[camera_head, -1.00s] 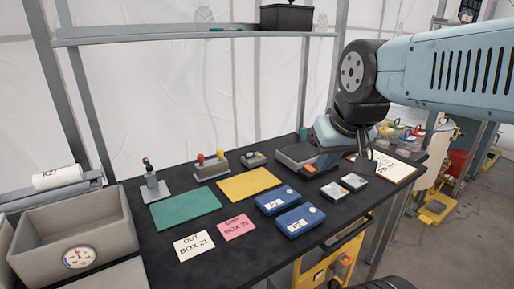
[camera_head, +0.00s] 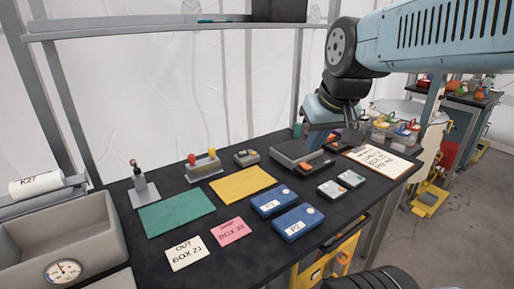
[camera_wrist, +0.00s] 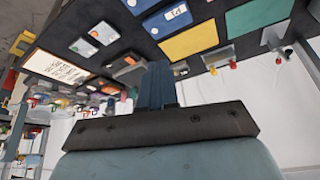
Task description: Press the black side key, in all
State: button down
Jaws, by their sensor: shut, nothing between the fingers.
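My gripper (camera_head: 314,142) points down over the back of the dark bench, by a grey desk machine (camera_head: 290,153) with small orange and dark parts at its right side. In the wrist view my blue fingers (camera_wrist: 157,68) are together with nothing between them, and the machine (camera_wrist: 126,66) shows just left of their tips. I cannot pick out a black side key for certain; the fingers cover part of the machine. I cannot tell whether the fingertips touch anything.
Two blue boxes (camera_head: 272,201), two small grey devices (camera_head: 341,184) and a clipboard (camera_head: 383,161) lie on the bench. A small grey unit (camera_head: 246,157) and a stand with red and yellow knobs (camera_head: 204,167) stand behind the yellow mat (camera_head: 243,184). A shelf (camera_head: 170,30) runs above.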

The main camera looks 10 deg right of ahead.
jog(key=w+n+g+y, duration=0.1)
jog(key=w+n+y, duration=0.1)
jog(key=w, duration=1.1)
jog(key=w+d+f+y, duration=0.1)
jog(key=w+d+f, duration=0.1)
jog(key=w+f, duration=0.4)
jog(key=w+d+f+n+y, duration=0.1)
jog(key=w+f, duration=0.5)
jog(key=w, duration=0.8)
jog(key=w+d+f+n+g+y, duration=0.1)
jog(key=w+d+f+y, duration=0.1)
jog(key=w+f, duration=0.4)
jog(key=shift+w+d+f+y, duration=0.1)
jog(key=shift+w+d, duration=0.1)
jog(key=shift+w, duration=0.45)
jog(key=shift+w+d+f+y, duration=0.1)
jog(key=shift+w+d, duration=0.15)
jog(key=shift+w, duration=0.35)
jog(key=shift+w+d+f+y, duration=0.1)
jog(key=shift+w+d, duration=0.1)
jog(key=shift+w, duration=0.45)
jog(key=x, duration=1)
jog(key=shift+s, duration=0.1)
